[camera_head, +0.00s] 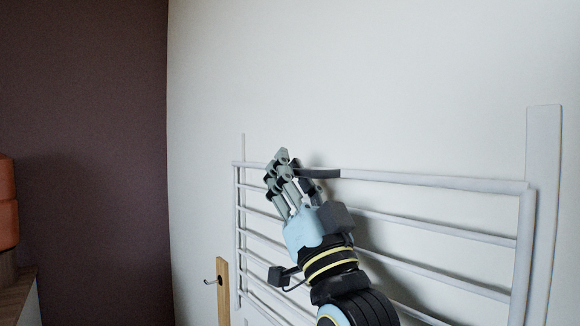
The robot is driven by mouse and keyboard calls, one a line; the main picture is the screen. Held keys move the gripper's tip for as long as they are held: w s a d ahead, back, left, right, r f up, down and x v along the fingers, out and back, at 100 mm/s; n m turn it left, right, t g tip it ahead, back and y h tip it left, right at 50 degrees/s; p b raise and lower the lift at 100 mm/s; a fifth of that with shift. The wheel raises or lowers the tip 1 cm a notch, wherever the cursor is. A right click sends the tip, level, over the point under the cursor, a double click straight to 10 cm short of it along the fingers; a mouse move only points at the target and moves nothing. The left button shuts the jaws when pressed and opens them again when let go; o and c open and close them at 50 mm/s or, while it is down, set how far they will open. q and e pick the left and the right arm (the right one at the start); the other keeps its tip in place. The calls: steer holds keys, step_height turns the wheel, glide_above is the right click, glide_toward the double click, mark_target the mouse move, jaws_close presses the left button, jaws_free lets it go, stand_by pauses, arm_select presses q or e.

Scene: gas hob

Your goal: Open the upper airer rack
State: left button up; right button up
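The upper airer rack (430,181) is a white frame with several horizontal bars, upright and close against the pale wall. A dark grey grip (325,173) sits on its top bar, left of the middle. My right gripper (292,168) reaches up in front of the rack, with its grey fingers at the top bar by the left end of the grip. The fingers overlap the bar in view and hide part of it and of the grip. Whether they close on it I cannot tell. My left gripper is not in view.
A white upright post (543,190) stands at the rack's right side. A wooden strip (223,290) with a metal hook is at the lower left of the rack. An orange-brown object (7,205) is at the left edge. The wall above is bare.

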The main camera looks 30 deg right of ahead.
jaws_close()
steer(key=shift+a+f+n, duration=0.1)
steer(key=shift+n, duration=0.2)
stand_by(0.3)
